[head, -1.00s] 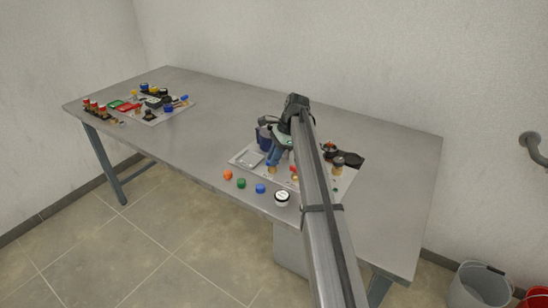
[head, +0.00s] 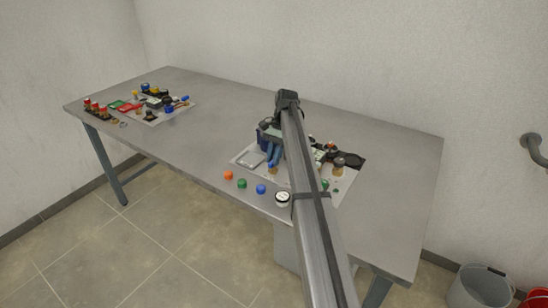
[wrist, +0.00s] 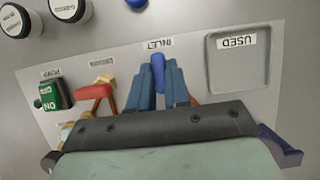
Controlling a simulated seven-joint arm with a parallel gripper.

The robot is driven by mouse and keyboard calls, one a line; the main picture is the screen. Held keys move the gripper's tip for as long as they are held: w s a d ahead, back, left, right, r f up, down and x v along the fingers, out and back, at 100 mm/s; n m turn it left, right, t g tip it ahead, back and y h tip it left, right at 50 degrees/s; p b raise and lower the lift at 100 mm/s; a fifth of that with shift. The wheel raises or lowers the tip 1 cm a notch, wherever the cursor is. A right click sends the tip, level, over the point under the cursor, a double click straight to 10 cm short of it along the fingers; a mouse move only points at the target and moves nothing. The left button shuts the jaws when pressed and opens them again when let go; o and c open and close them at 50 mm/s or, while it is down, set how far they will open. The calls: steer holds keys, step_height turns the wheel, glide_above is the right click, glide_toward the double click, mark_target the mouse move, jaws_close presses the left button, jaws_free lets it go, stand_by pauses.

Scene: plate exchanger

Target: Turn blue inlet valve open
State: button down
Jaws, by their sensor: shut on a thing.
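The blue inlet valve handle (wrist: 157,68) shows in the wrist view below the INLET label (wrist: 158,43). My gripper (wrist: 160,84) has blue fingers, one on each side of this handle, and is shut on it. The handle points roughly along the fingers, up towards the label. Its lower part and the valve body are hidden by my fingers and the dark gripper body. In the head view my gripper (head: 273,158) is low over the left half of the right-hand panel (head: 246,160), and the handle cannot be told apart there.
Left of the handle are a red lever (wrist: 94,92) and a green pump switch (wrist: 54,93). A recessed tray marked USED (wrist: 238,72) is on the right. Loose caps, orange (head: 228,175), green (head: 242,184) and blue (head: 261,189), lie along the front table edge.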

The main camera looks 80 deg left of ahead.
stand_by(0.5)
steer(key=c, duration=1.1)
jaws_free()
